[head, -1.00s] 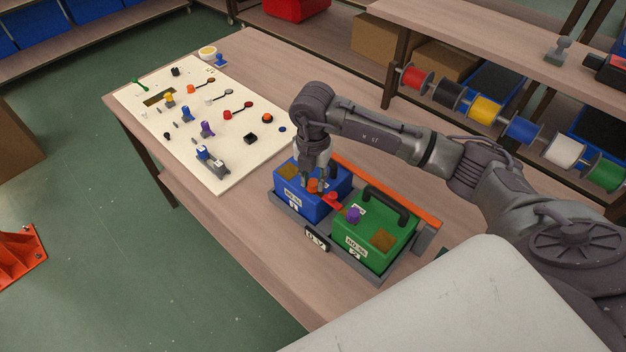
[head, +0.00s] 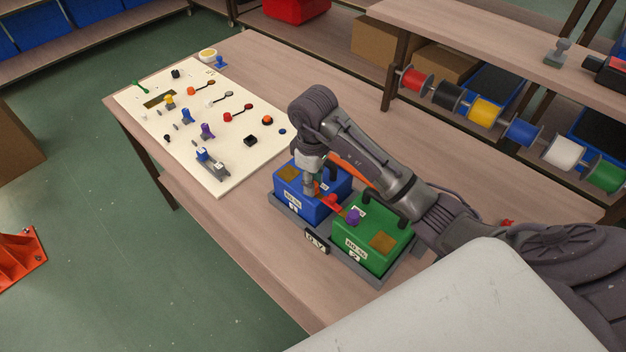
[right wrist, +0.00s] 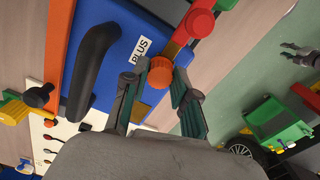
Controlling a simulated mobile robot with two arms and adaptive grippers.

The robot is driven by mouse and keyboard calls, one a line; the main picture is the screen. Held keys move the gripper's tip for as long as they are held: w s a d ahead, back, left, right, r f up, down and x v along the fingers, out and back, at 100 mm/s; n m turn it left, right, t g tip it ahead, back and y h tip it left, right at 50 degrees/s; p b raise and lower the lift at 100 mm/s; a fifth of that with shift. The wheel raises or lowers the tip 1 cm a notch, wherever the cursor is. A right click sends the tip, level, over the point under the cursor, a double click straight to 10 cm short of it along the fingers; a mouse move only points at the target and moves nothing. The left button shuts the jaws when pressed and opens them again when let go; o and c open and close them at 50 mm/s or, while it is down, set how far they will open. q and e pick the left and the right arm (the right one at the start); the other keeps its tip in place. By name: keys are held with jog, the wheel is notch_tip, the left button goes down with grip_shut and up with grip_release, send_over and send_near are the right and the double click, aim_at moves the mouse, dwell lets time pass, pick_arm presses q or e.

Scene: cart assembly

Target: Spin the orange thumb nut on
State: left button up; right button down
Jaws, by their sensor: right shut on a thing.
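My right gripper (head: 310,190) points down over the blue battery box (head: 289,201), at its edge facing the green box (head: 365,247). In the right wrist view its two fingers (right wrist: 161,88) are closed in on the orange thumb nut (right wrist: 161,72), one on each side. The nut sits at the end of a red link bar (right wrist: 179,47), beside the "PLUS" label on the blue box. In the head view the red bar (head: 333,204) runs towards a purple knob (head: 354,216) on the green box. The nut's underside is hidden. My left gripper is not seen.
Both boxes stand in a grey tray (head: 285,215) on the wooden table. A white board (head: 230,176) with knobs and switches lies to the left. Coloured spools (head: 482,112) hang at the back right. Bare tabletop lies in front of the tray.

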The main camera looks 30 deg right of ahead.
jog(key=c, duration=1.1)
grip_release()
jog(key=shift+r, duration=0.1)
jog(key=shift+p, duration=0.3)
